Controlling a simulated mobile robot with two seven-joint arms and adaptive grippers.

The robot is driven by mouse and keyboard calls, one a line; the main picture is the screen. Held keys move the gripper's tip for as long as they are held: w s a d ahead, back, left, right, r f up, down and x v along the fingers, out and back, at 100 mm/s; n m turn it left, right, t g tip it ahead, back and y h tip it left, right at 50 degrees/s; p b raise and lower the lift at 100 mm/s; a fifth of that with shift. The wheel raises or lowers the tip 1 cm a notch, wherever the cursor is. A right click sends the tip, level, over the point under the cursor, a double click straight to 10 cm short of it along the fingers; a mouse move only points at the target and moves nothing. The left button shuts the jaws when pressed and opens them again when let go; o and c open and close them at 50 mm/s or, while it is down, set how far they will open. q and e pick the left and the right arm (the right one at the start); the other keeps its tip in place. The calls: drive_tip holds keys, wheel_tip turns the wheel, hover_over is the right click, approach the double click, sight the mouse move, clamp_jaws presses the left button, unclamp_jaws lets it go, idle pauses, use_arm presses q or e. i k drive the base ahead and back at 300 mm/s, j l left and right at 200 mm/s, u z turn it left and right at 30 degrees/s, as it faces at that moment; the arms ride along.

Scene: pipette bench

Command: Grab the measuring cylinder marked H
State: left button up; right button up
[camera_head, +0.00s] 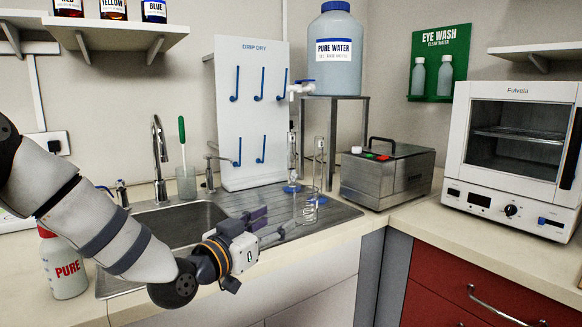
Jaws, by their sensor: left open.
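Two slim clear glass cylinders stand on the drainboard below the pure water tank. The left cylinder (292,158) has a blue foot, and the right cylinder (318,163) stands beside it. No letter H is readable on either, so I cannot tell which is marked H. My left gripper (274,224) is open and empty over the front of the drainboard. Its fingers point right, in front of and below the cylinders and apart from them. A clear, wiry-looking shape (310,211) lies just beyond the fingertips; its form is unclear. My right gripper is out of view.
The sink (180,222) lies behind my left arm. A white peg board (250,115) stands behind the drainboard. The pure water tank (335,75) sits on a metal stand, beside a steel bath (388,180).

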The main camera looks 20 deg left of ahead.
sight(291, 136)
drive_tip(key=i+j, duration=0.25)
drive_tip(key=i, duration=0.15)
drive_tip(key=i+j, duration=0.2)
drive_tip(key=i, duration=0.2)
drive_tip(key=i+j, duration=0.25)
drive_tip(key=i, duration=0.15)
